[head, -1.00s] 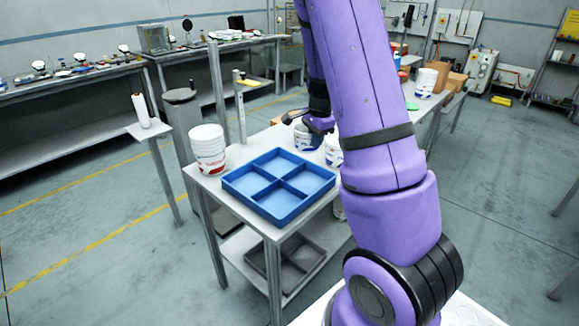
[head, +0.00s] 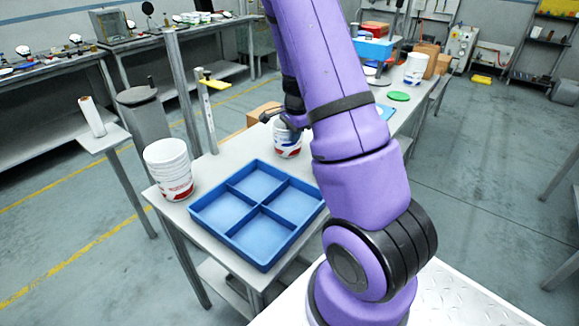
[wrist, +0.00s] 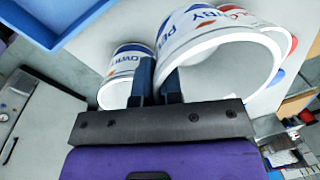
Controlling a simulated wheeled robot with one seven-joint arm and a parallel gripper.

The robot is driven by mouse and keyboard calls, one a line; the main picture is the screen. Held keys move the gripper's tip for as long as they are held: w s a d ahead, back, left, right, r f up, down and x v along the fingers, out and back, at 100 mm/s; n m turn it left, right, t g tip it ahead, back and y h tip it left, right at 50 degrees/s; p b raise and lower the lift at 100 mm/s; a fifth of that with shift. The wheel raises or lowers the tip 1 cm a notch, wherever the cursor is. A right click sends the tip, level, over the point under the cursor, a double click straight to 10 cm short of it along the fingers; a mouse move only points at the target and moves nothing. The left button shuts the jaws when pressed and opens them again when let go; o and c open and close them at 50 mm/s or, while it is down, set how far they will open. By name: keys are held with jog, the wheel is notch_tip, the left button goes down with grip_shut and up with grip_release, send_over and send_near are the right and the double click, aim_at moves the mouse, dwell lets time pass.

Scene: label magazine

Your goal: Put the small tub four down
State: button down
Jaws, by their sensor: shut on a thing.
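My gripper (wrist: 157,88) is shut on the wall of a white tub (wrist: 212,35) with blue and red print, one finger inside its open rim and one outside. In the head view this tub (head: 288,143) shows just below my gripper (head: 287,124), over the far side of the grey table; I cannot tell whether it touches the top. A second printed tub (wrist: 122,68) is left of the fingers in the wrist view. I cannot read a number on any tub. The blue four-compartment tray (head: 236,256) lies on the table, its visible compartments empty.
A stack of white tubs (head: 168,168) stands left of the tray. Farther along the benches are a green disc (head: 398,96), a white tub (head: 415,68) and a blue box (head: 373,49). My arm hides the table's middle right.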

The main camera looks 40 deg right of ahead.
notch_tip(320, 180, down, 12)
jog(key=shift+r, duration=0.2)
jog(key=shift+f, duration=0.1)
dwell(0.3)
jog(key=c, duration=1.3)
grip_release()
